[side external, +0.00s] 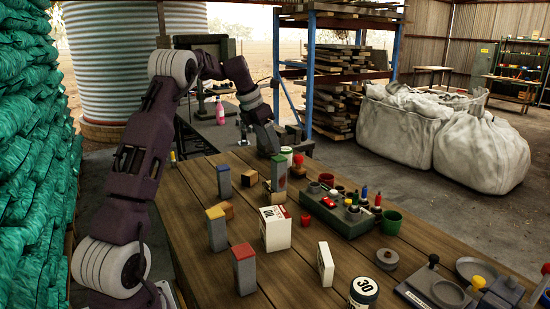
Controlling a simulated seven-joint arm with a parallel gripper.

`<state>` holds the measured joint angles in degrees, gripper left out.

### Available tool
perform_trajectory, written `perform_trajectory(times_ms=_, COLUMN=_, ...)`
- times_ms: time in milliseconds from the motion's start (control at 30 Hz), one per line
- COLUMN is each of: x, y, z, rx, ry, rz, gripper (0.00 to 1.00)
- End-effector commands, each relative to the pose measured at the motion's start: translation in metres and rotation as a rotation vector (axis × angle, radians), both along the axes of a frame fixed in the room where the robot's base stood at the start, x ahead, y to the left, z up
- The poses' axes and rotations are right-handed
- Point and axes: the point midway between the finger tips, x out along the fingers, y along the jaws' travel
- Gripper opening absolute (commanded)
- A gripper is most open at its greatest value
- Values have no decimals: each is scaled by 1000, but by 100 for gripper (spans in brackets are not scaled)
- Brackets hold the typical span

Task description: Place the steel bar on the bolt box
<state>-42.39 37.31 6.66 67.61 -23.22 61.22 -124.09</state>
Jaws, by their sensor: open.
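Several upright grey bars with coloured tops stand on the wooden table: one blue-topped (224,182), one yellow-topped (216,232) and one red-topped (243,272). Another grey bar (279,174) stands near my gripper (274,157). I cannot tell which of them is the steel bar. A white box with red and dark print (275,230) stands mid-table and may be the bolt box; its label is too small to read. My gripper is open at the far part of the table, close to the grey bar there; its fingertips are hard to make out.
Small wooden blocks (249,178) lie among the bars. A green-grey rack (345,214) with cups and coloured pegs is to the right.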

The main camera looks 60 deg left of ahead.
Motion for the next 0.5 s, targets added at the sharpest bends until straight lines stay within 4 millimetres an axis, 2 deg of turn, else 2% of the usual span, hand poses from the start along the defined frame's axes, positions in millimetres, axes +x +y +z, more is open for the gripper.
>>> perform_trajectory(times_ms=167, x=-7, y=-6, z=22, rx=11, ry=-2, rz=-27, gripper=59)
perform_trajectory(times_ms=233, x=-10, y=-33, z=38, rx=62, ry=-3, rz=-155, gripper=59)
perform_trajectory(times_ms=267, x=-13, y=-52, z=48, rx=100, ry=-5, rz=-250, gripper=59)
perform_trajectory(times_ms=367, x=-41, y=-140, z=82, rx=290, ry=-13, rz=-714, gripper=59)
perform_trajectory(times_ms=400, x=-60, y=-179, z=92, rx=385, ry=-17, rz=-935, gripper=59)
perform_trajectory(times_ms=467, x=-98, y=-232, z=100, rx=538, ry=-23, rz=-1281, gripper=59)
perform_trajectory(times_ms=500, x=-127, y=-265, z=100, rx=645, ry=-27, rz=-1519, gripper=59)
